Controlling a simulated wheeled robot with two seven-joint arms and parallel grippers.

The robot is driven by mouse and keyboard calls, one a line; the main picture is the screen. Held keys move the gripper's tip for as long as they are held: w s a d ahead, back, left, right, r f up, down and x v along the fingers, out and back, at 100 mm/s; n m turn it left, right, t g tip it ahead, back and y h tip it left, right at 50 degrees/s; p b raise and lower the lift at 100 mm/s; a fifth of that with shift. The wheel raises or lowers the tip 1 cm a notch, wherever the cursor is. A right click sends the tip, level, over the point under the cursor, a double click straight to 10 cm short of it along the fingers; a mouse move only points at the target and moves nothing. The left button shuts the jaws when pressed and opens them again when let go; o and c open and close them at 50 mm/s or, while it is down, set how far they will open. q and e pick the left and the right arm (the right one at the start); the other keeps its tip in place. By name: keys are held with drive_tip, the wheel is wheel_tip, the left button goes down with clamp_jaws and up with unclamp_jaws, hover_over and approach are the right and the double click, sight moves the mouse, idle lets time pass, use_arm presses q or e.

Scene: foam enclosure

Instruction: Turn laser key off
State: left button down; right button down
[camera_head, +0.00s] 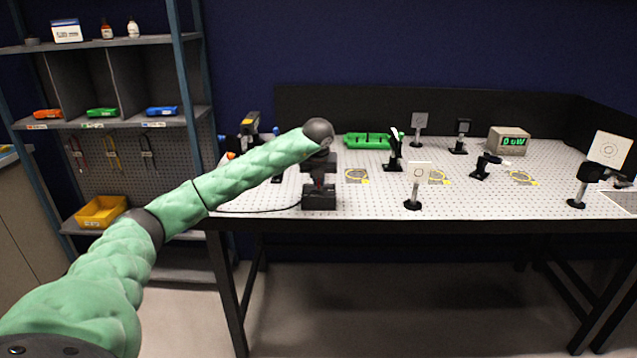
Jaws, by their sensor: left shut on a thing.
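My left arm reaches in from the left to the front left of the optical table. My left gripper (319,182) points down onto a small dark box (319,202) near the table's front edge, with a black cable running left from it. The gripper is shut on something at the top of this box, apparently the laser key. The key itself is hidden by the fingers, so its angle cannot be told. My right gripper is not in view.
The white perforated table (470,205) carries several posts with cards, including a front white card (419,171). Shelves (110,125) stand at left.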

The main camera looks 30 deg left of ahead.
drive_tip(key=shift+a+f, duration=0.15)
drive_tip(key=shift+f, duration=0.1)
use_arm(q)
drive_tip(key=shift+r, duration=0.1)
drive_tip(key=c, duration=1.5)
unclamp_jaws()
drive_tip(key=shift+c, duration=0.2)
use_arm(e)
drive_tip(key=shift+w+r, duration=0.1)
